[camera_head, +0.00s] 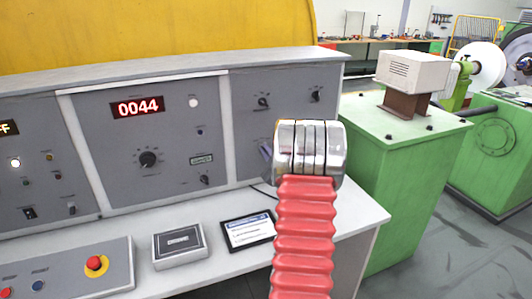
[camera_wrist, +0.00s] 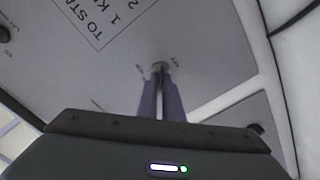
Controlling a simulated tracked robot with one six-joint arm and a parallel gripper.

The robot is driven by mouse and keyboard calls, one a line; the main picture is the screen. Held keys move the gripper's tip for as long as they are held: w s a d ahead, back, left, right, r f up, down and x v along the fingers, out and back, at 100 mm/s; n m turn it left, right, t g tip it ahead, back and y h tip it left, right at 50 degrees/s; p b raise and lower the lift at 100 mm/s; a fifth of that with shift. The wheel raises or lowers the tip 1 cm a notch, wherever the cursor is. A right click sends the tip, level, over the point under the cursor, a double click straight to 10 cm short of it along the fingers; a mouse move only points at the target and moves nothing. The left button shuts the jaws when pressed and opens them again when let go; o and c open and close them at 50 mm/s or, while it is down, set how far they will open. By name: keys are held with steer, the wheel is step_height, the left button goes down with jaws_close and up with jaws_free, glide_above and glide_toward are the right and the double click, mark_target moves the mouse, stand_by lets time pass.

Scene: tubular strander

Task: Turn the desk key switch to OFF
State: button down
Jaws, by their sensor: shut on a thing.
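The key switch (camera_wrist: 161,65) shows in the wrist view as a small round metallic fitting on the grey panel, with small labels at both sides that I cannot read. My gripper (camera_wrist: 162,74) has its two purple-grey fingers close together, shut on the switch's key. The fingers hide most of the key, so I cannot tell its angle. In the head view, my chrome wrist and red arm cover the gripper and the switch. Only a bit of a finger (camera_head: 266,149) shows at the wrist's left, against the right panel of the desk (camera_head: 245,120).
A printed instruction label (camera_wrist: 98,20) is on the panel near the switch. Two black knobs (camera_head: 263,102) sit above my wrist. The desk top holds a tablet (camera_head: 248,231), a small grey box (camera_head: 180,244) and a red emergency button (camera_head: 96,264). A green cabinet (camera_head: 400,165) stands right.

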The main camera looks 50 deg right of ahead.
steer(key=c, duration=1.9)
jaws_free()
steer(key=shift+w+a, duration=0.1)
steer(key=shift+s, duration=0.2)
steer(key=v, duration=1.3)
steer(key=shift+s+a+f, duration=0.1)
steer(key=shift+s+a, duration=0.05)
steer(key=shift+a, duration=0.05)
